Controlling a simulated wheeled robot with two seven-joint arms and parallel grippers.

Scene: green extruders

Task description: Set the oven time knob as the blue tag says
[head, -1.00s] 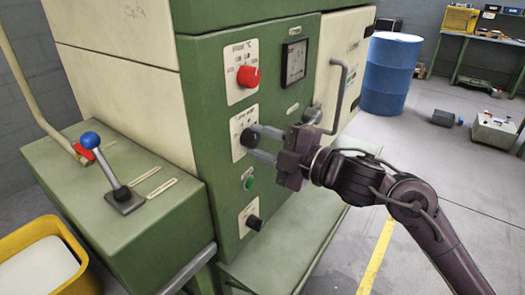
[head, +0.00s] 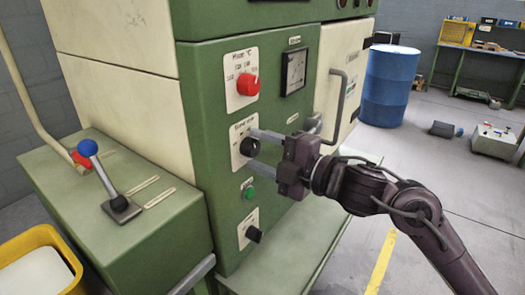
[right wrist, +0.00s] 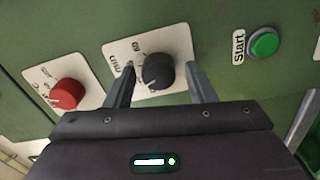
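The oven time knob (head: 250,147) is a black round knob on a white dial plate on the green machine front. It also shows in the right wrist view (right wrist: 158,72), with its plate (right wrist: 125,52) marked in print too small to read for sure. My right gripper (head: 264,149) is open, its two fingers on either side of the black knob. In the right wrist view gaps show between the knob and both fingers (right wrist: 160,88). No blue tag shows in these frames. My left gripper is out of view.
A red knob (head: 247,84) sits above the time knob, a green Start button (right wrist: 264,43) and another black knob (head: 253,234) below. A door handle (head: 339,105) sticks out near my right arm. A lever with a blue ball (head: 88,148) stands at left.

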